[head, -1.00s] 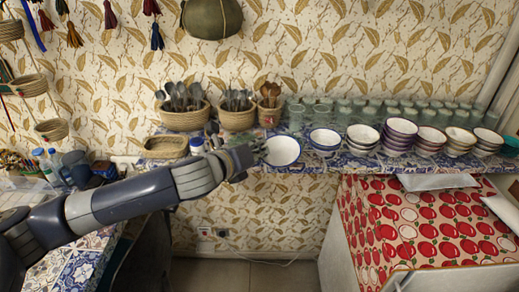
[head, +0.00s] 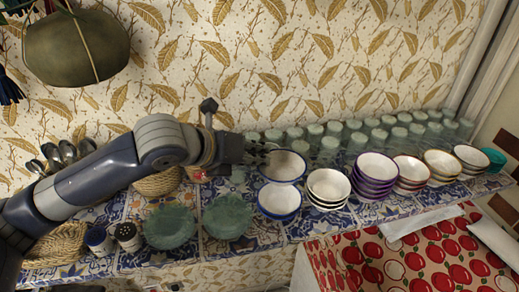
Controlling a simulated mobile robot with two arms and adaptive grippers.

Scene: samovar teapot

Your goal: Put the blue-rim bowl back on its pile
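The blue-rim bowl (head: 286,170) is white inside with a dark blue rim. My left gripper (head: 264,153) comes in from the left and looks shut on the bowl's left, far rim. The bowl shows just above and behind its pile in the picture, partly overlapping it. The pile of blue-rim bowls (head: 279,201) stands on the blue patterned tile shelf (head: 270,231). I cannot tell the exact height of the held bowl over the shelf. My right gripper is not in view.
White bowls with dark rims (head: 328,186) stand right of the pile, then purple bowls (head: 376,170) and more piles. Green glasses (head: 330,143) line the back. Green scalloped dishes (head: 228,216) lie to the left. A red apple-pattern cloth (head: 400,262) is in front.

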